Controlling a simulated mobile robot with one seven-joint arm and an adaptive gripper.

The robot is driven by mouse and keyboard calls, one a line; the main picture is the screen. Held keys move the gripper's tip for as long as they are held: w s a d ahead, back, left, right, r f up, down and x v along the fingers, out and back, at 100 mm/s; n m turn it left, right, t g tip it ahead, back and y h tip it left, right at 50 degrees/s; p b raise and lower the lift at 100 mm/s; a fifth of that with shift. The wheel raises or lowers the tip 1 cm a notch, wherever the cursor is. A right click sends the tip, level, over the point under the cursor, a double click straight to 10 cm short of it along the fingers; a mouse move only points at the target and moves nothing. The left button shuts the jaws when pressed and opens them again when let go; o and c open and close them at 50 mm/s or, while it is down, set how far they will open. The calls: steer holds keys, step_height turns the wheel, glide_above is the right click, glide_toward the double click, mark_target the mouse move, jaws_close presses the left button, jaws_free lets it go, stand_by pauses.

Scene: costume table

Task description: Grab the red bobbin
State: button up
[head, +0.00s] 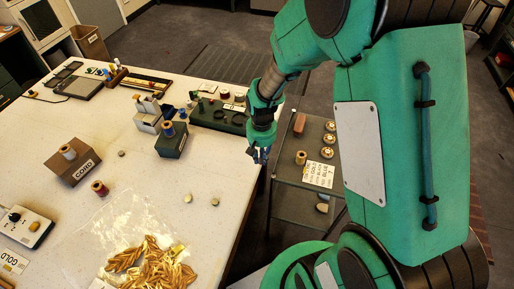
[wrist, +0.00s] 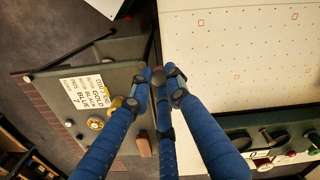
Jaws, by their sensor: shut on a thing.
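A small red bobbin (head: 99,188) with a tan top stands upright on the white table (head: 200,150), left of the middle. Another red round piece (head: 225,94) sits in the dark green rack (head: 218,116) at the table's far right. My gripper (head: 262,155) hangs by the table's right edge, well away from the standing bobbin. In the wrist view its blue fingers (wrist: 158,76) are closed together around a small dark rounded thing, mostly hidden by the fingertips. I cannot tell what it is or its true colour.
A grey side cart (head: 285,190) right of the table holds gold discs (head: 330,138), a reddish block (head: 299,124), a tan spool (head: 301,157) and a lettered card (head: 320,175). A clear bag of gold pieces (head: 150,262) lies at the table's front.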

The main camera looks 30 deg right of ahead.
steer(key=shift+s+a+r, duration=0.1)
steer(key=shift+s+a, duration=0.05)
steer(key=shift+s, duration=0.6)
steer(key=shift+s+a+r, duration=0.1)
steer(key=shift+s, duration=0.6)
